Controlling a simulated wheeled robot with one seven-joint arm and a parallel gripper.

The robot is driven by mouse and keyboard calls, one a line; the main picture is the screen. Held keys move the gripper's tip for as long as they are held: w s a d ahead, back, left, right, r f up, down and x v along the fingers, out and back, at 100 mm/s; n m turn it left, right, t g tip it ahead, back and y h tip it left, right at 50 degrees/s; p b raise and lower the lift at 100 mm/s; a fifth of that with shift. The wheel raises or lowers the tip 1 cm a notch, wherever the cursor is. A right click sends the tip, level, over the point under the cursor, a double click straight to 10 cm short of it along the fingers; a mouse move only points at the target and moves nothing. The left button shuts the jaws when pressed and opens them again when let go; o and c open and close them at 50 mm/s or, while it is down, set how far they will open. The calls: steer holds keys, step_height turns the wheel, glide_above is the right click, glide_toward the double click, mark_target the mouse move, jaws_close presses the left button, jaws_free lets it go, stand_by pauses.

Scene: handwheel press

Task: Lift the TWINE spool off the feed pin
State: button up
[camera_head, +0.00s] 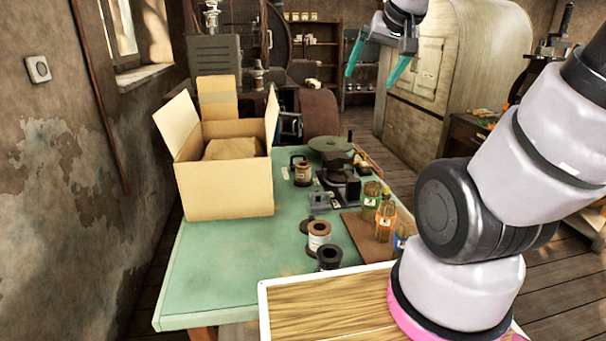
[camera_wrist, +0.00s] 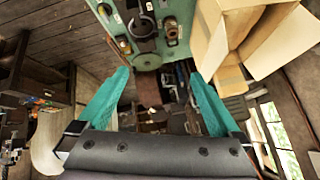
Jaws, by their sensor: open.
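A brown spool (camera_head: 303,173) with a small label stands on the green table, left of the dark handwheel press (camera_head: 342,187); it also shows in the wrist view (camera_wrist: 171,29). A brown spool with a pale label (camera_head: 318,240) and a dark spool (camera_head: 328,258) stand nearer the front. The labels are too small to read, so I cannot tell which is TWINE. The feed pin is not distinguishable. My gripper (camera_head: 370,79) is open and empty, high above and beyond the table's far end, apart from all spools. Its teal fingers (camera_wrist: 158,75) point down.
An open cardboard box (camera_head: 225,190) stands on the table's left side. Several labelled jars (camera_head: 386,222) stand on a brown board at the right. The green table (camera_head: 225,270) is bare at the front left. A pale rounded cabinet (camera_head: 470,60) stands behind at the right.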

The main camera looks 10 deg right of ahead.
steer(key=w+d+f+n+t, duration=0.1)
steer(key=w+f+n, duration=0.1)
steer(key=w+f, duration=0.65)
steer(key=w+d+f+n+t, duration=0.15)
steer(key=w+f, duration=0.35)
steer(key=w, duration=0.6)
steer(key=n+t+y, duration=0.2)
steer(key=n+y, duration=0.2)
glide_toward(301, 164)
steer(key=shift+w+a+f+y, duration=0.4)
steer(key=shift+w+a+f, duration=0.15)
steer(key=shift+w+f, duration=0.25)
steer(key=shift+w+d+x, duration=0.1)
steer(key=shift+d+x, duration=0.05)
steer(key=shift+x, duration=1.35)
steer(key=shift+w+d+x, duration=0.1)
steer(key=shift+d+x, duration=0.05)
steer(key=shift+x, duration=1.35)
steer(key=shift+r, duration=0.2)
steer(key=c, duration=1.5)
steer(key=shift+r, duration=0.1)
